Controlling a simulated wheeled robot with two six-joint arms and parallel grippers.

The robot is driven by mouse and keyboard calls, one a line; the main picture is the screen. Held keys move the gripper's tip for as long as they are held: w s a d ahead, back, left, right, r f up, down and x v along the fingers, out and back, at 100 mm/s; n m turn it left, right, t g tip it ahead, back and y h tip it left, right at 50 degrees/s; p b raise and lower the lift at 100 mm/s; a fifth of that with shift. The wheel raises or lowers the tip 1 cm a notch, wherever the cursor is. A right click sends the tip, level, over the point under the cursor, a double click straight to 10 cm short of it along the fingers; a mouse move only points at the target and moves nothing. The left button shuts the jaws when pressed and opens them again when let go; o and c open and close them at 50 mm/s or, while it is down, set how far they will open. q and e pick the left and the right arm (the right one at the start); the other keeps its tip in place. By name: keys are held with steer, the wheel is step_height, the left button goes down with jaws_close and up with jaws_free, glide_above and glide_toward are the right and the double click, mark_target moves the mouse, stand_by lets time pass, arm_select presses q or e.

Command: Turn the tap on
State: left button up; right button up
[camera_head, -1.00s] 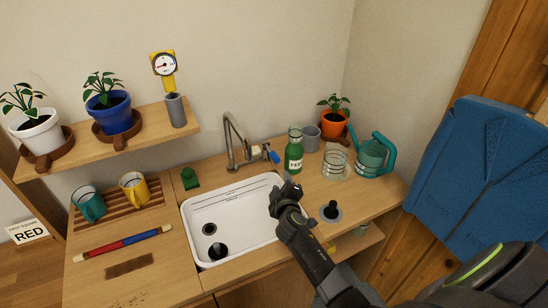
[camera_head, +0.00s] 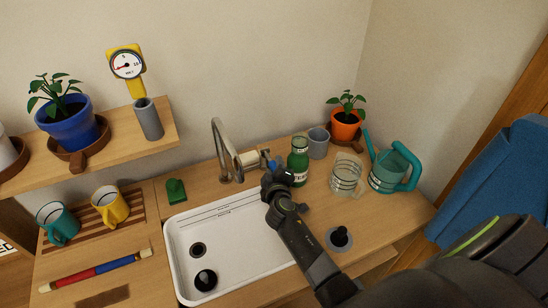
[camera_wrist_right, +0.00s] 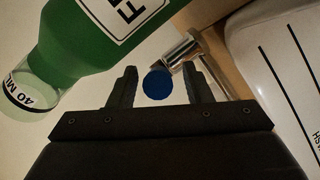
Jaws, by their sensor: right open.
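The tap (camera_head: 219,150) is a tall metal spout at the back of the white sink (camera_head: 225,235). Its lever has a blue tip (camera_head: 270,163), just behind my right gripper (camera_head: 272,175). In the right wrist view the blue tip (camera_wrist_right: 158,85) shows as a round end on a metal stem, between the two fingers of my right gripper (camera_wrist_right: 155,88). The fingers are open and stand apart from the tip on both sides. I cannot tell how deep between them it lies. My left gripper is not in view.
A green bottle (camera_head: 299,160) stands close to the right of my right gripper; it fills the upper left of the wrist view (camera_wrist_right: 85,40). A grey cup (camera_head: 318,143), a clear jug (camera_head: 346,175) and a teal watering can (camera_head: 388,170) stand further right.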

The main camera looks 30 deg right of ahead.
steer(key=shift+w+d+f, duration=0.1)
steer(key=shift+w, duration=0.25)
steer(key=shift+s, duration=0.1)
jaws_close()
steer(key=shift+r+p, duration=0.35)
steer(key=shift+p, duration=0.05)
steer(key=r+g+p, duration=0.1)
steer(key=p, duration=0.5)
steer(key=shift+r+n+g+p, duration=0.3)
steer(key=shift+r+g, duration=0.05)
steer(key=shift+g, duration=0.05)
steer(key=shift+g+y+p, duration=0.3)
steer(key=shift+g+p, duration=0.1)
steer(key=shift+p, duration=0.4)
steer(key=shift+f, duration=0.1)
jaws_free()
